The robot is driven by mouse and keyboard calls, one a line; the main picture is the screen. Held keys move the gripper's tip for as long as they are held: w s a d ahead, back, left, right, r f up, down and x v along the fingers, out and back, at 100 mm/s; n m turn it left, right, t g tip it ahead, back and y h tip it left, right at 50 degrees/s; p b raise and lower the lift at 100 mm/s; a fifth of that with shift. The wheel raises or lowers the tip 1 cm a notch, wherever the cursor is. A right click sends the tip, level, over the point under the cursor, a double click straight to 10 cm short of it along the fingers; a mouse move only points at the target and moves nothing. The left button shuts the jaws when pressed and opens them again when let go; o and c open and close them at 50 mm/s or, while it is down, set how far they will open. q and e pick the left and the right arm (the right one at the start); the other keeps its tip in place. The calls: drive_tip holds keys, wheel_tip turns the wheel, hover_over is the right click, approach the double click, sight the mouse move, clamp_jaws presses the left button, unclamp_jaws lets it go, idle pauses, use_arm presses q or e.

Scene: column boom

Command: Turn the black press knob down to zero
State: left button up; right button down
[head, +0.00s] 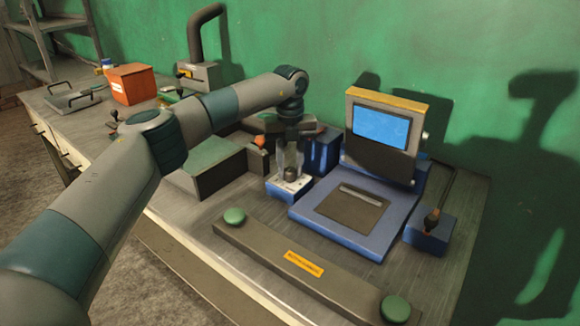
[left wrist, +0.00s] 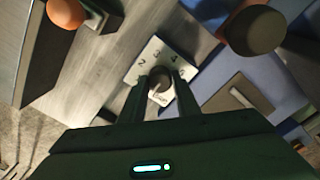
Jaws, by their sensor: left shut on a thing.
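The black press knob (head: 291,175) stands on a small blue box with a white dial plate (head: 279,184), left of the blue press (head: 352,214). My left gripper (head: 290,164) reaches down from above and is shut on the knob. In the left wrist view the knob (left wrist: 160,76) sits between the two fingers, over the white plate (left wrist: 150,55), where the digits 2, 3 and 4 show. A pale mark on the knob points toward the gripper body; the number at it is hard to read. My right gripper is not in view.
A long bar with two green buttons (head: 235,216) lies in front of the press. A small blue box with a lever (head: 428,236) stands at the right. A grey-green box (head: 208,166) is left of the dial; an orange bin (head: 131,84) stands farther back.

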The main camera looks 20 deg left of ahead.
sight(290, 169)
use_arm(q)
drive_tip(key=shift+w+r, duration=0.1)
drive_tip(key=o, duration=1)
drive_tip(key=shift+o, duration=0.2)
drive_tip(key=shift+r, duration=0.2)
wheel_tip(290, 169, up, 17)
drive_tip(key=b, duration=0.1)
drive_tip(key=shift+b, duration=0.35)
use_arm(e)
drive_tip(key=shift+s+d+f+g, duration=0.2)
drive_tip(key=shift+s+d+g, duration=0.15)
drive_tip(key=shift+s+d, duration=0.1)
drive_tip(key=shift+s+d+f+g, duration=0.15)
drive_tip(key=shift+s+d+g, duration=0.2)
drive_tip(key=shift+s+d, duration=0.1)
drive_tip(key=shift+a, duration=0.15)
